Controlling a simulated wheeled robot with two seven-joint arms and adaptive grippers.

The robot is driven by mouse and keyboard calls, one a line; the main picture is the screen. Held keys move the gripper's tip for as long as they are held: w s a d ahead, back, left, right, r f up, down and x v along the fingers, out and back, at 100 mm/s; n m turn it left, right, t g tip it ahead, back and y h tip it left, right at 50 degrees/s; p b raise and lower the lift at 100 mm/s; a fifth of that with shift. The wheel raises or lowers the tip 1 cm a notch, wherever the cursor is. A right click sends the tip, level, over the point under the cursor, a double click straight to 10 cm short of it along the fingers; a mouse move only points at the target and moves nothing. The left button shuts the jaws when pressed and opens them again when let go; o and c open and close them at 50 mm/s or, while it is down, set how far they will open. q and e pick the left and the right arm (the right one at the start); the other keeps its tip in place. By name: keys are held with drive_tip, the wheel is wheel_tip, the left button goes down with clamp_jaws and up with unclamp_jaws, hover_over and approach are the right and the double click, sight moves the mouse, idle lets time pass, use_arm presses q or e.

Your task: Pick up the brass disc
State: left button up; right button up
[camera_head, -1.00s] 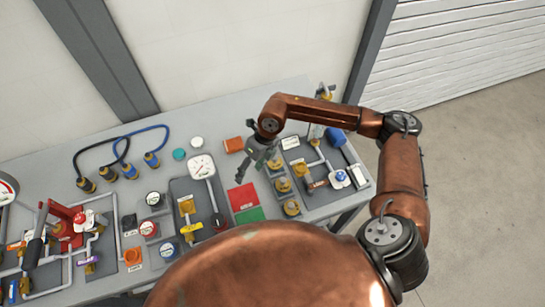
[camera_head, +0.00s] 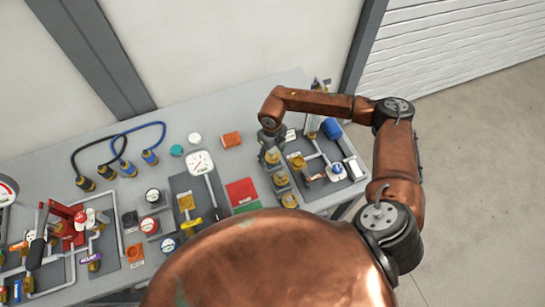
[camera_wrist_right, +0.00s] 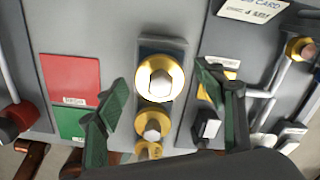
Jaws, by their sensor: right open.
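Several round brass pieces stand in a row on a narrow grey holder. The far one, a brass disc (camera_wrist_right: 160,78) with a pale hexagonal centre, looks largest in the right wrist view; in the head view its brass (camera_head: 272,157) shows just below my right gripper (camera_head: 268,142). A second brass piece (camera_wrist_right: 153,124) sits beside it in the row. In the right wrist view my right gripper (camera_wrist_right: 159,82) is open, its green-padded fingers on either side of the far disc. I see no contact; the height gap is unclear. My left gripper is out of view.
A red pad (camera_wrist_right: 72,78) and a green pad (camera_head: 247,207) lie left of the row. A grey panel with pipes and a blue cylinder (camera_head: 332,128) stands close on the right.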

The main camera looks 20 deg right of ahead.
sight(272, 153)
drive_tip(key=c, duration=1.4)
drive_tip(key=shift+w+r, duration=0.1)
drive_tip(key=shift+r, duration=0.4)
wheel_tip(272, 153, up, 2)
drive_tip(key=shift+r+b, duration=0.15)
drive_tip(key=shift+b, duration=0.5)
drive_tip(key=s+a+r, duration=0.1)
drive_tip(key=s+r, duration=0.2)
drive_tip(key=s, duration=0.1)
drive_tip(key=s+a+r+b, duration=0.1)
drive_tip(key=s+r, duration=0.2)
drive_tip(key=s, duration=0.2)
drive_tip(key=s+r+b, duration=0.1)
drive_tip(key=s+r, duration=0.2)
drive_tip(key=s, duration=0.2)
drive_tip(key=shift+a+r, duration=0.35)
drive_tip(key=shift+a, duration=0.05)
drive_tip(key=shift+w, duration=0.1)
